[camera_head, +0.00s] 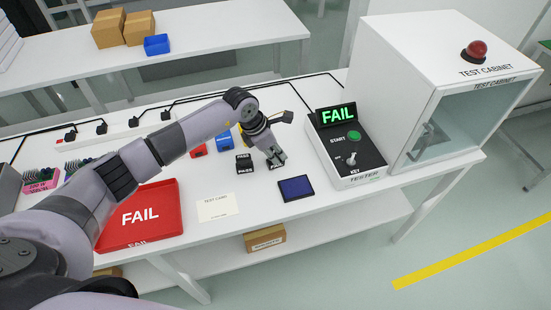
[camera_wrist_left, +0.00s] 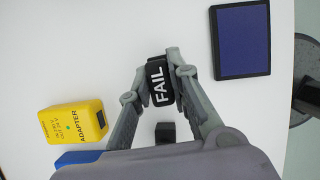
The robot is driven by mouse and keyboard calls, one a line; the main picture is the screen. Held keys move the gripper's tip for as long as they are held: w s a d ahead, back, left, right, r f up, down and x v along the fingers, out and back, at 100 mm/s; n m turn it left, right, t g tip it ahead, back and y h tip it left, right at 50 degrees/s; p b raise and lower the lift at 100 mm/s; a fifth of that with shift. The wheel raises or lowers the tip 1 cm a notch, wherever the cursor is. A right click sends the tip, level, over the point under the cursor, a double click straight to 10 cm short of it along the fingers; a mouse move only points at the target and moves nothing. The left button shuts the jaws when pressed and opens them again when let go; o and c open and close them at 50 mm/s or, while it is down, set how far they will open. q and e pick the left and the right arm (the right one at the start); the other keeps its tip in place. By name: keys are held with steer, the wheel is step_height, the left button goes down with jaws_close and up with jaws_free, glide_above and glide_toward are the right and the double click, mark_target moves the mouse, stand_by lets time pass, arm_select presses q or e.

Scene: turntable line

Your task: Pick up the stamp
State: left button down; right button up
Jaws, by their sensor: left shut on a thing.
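The black stamp marked FAIL (camera_wrist_left: 157,84) is between the fingers of my left gripper (camera_wrist_left: 159,86) in the left wrist view. The gripper is shut on it, with one finger on each side. In the head view my left gripper (camera_head: 277,160) points down low over the white table, and its fingers hide most of the held stamp. A second black stamp (camera_head: 244,163) stands just left of the gripper. My right gripper is not in view.
A dark blue ink pad (camera_head: 296,188) lies just right of the gripper. A test card (camera_head: 215,207) and a red FAIL tray (camera_head: 140,215) lie to the left. The tester (camera_head: 347,150) and test cabinet (camera_head: 440,85) stand right. A yellow adapter (camera_wrist_left: 73,122) is near.

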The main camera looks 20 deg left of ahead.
arm_select(q)
steer(key=shift+r, duration=0.15)
steer(key=shift+r, duration=0.35)
step_height(320, 180, up, 19)
steer(key=b, duration=0.3)
steer(key=shift+b, duration=0.3)
